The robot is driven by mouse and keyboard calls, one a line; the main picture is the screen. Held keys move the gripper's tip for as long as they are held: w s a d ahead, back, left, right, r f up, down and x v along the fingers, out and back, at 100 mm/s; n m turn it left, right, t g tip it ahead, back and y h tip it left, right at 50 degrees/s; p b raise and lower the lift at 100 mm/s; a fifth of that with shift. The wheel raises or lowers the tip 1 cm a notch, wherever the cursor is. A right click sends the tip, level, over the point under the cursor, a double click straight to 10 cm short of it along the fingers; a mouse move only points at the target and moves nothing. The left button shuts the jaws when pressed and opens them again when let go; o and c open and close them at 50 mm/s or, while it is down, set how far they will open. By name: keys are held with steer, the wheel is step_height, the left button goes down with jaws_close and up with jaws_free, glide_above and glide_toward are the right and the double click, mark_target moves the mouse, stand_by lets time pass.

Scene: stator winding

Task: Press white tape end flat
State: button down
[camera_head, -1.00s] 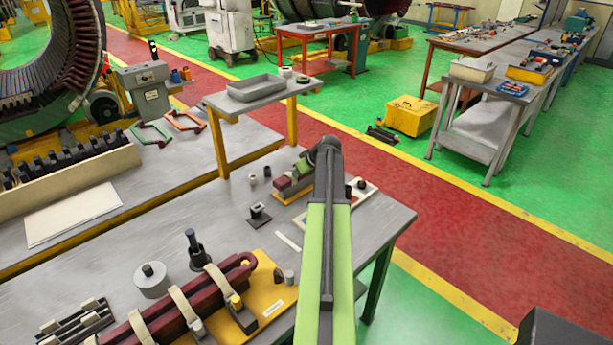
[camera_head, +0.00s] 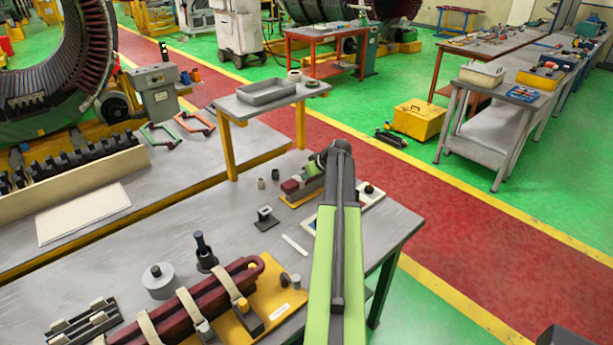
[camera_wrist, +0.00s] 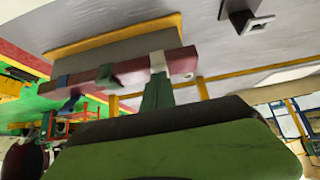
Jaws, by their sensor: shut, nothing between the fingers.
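A short dark red bar (camera_head: 291,186) lies on a yellow-edged block on the near bench, left of my arm's end in the head view. In the head view my gripper (camera_head: 311,169) is over the bar's far end. The tape's loose end cannot be made out.
A long dark red coil (camera_head: 185,312) with pale straps lies at the front of the bench (camera_head: 130,255). A white strip (camera_head: 296,245), a small dark clamp (camera_head: 266,218) and two small cylinders lie near the bar. A raised shelf with a grey tray (camera_head: 267,91) stands behind.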

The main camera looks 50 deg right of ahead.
steer(key=w+r+p+v, duration=0.1)
steer(key=p+v, duration=1)
steer(key=v, duration=0.2)
steer(key=shift+w, duration=0.15)
steer(key=shift+d, duration=0.1)
